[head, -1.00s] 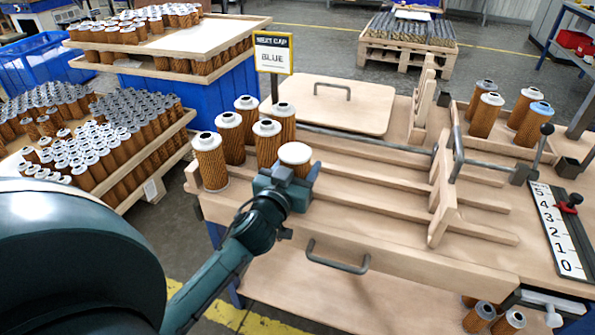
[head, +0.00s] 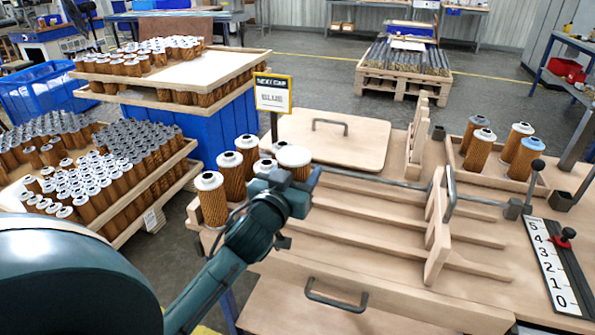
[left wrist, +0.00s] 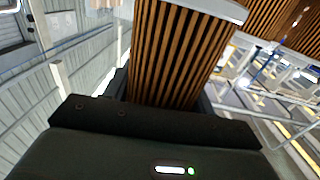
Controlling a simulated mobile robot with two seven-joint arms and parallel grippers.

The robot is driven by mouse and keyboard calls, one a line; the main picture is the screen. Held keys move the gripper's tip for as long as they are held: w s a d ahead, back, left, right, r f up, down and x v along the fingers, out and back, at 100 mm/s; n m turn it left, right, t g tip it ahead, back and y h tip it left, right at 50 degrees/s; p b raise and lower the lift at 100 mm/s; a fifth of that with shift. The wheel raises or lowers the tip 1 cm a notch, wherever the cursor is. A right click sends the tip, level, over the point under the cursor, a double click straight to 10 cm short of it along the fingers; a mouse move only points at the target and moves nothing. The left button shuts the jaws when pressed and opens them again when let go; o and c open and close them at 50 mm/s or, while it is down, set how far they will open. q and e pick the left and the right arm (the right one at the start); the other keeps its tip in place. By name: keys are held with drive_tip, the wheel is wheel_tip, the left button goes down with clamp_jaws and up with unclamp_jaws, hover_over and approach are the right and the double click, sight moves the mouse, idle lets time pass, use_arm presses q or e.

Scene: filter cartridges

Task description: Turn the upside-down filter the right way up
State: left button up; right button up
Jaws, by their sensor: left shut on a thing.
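My left gripper (head: 294,182) is shut on a brown pleated filter with a plain, pale, closed end (head: 294,156) facing up, with no hole showing. In the left wrist view the filter's pleated side (left wrist: 180,50) fills the space between the dark fingers, with a pale end rim at the top. In the head view the gripper hides most of its body. It is held above the left end of the bench. Other filters (head: 212,205) stand close behind and left of it, with holed grey-white caps up. My right gripper is out of view.
Wooden rails (head: 385,225) and an upright wooden guide (head: 438,235) lie to the right. A yellow-edged sign (head: 273,93) stands behind the group. A flat handled board (head: 350,145) lies at the back.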

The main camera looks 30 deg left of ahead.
use_arm(q)
drive_tip(key=s+d+p, duration=0.2)
drive_tip(key=s, duration=1.3)
drive_tip(key=shift+s+d+p, duration=0.35)
drive_tip(key=shift+d+p, duration=0.05)
drive_tip(key=m+p, duration=0.3)
drive_tip(key=m, duration=0.3)
drive_tip(key=shift+m, duration=0.4)
